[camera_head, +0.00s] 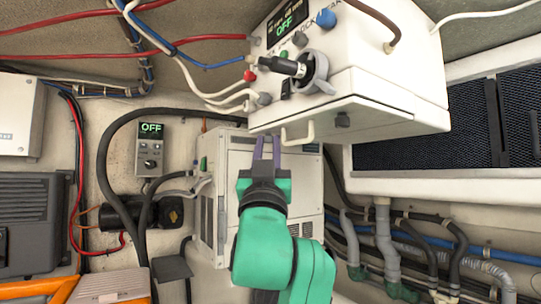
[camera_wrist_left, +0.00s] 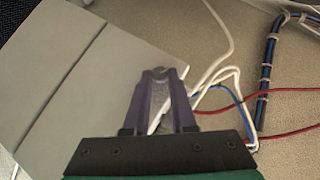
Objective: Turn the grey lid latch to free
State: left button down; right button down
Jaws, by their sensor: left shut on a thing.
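My left gripper (camera_head: 267,139) reaches up from below to the lower left edge of the white box; its purple fingertips are partly hidden by that edge. In the left wrist view, the gripper (camera_wrist_left: 160,76) is shut on a small rounded grey piece (camera_wrist_left: 159,71), apparently the grey lid latch, at the corner of a pale panel (camera_wrist_left: 75,75). The fingers hide most of it, so its turn angle cannot be told. My right gripper is not in view.
A white handle (camera_head: 297,137) hangs just right of the fingers. A black-handled switch (camera_head: 285,67) and knobs are above. White cables (camera_head: 215,95) run close on the left. A white cabinet (camera_head: 230,165) stands behind my arm. Pipes (camera_head: 385,235) fill the lower right.

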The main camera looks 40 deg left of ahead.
pick_arm(q)
jog(key=m+t+h, duration=0.1)
jog(key=h, duration=0.1)
jog(key=m+t+h, duration=0.1)
jog(key=h, duration=0.2)
jog(key=m+t+h, duration=0.1)
jog(key=t+h, duration=0.1)
jog(key=shift+s+a+m, duration=0.2)
jog(key=shift+a+m, duration=0.1)
jog(key=shift+a+m+t+h+b, duration=0.1)
jog(key=shift+m+t+h+b, duration=0.15)
jog(key=shift+m+h, duration=0.9)
jog(key=shift+a+m+t+h+b, duration=0.1)
jog(key=shift+m+t+h+b, duration=0.1)
jog(key=shift+h, duration=1.85)
jog(key=shift+a+m+t+h+b, duration=0.1)
jog(key=shift+m+t+h+b, duration=0.15)
jog(key=shift+m+h, duration=0.9)
jog(key=shift+n+h, duration=0.3)
jog(key=shift+h, duration=0.65)
jog(key=c, duration=0.7)
grip_release()
jog(key=shift+w, duration=0.1)
jog(key=shift+c, duration=0.2)
jog(key=b+v, duration=0.7)
jog(key=v, duration=0.7)
jog(key=shift+s+f+b, duration=0.2)
jog(key=shift+b, duration=0.2)
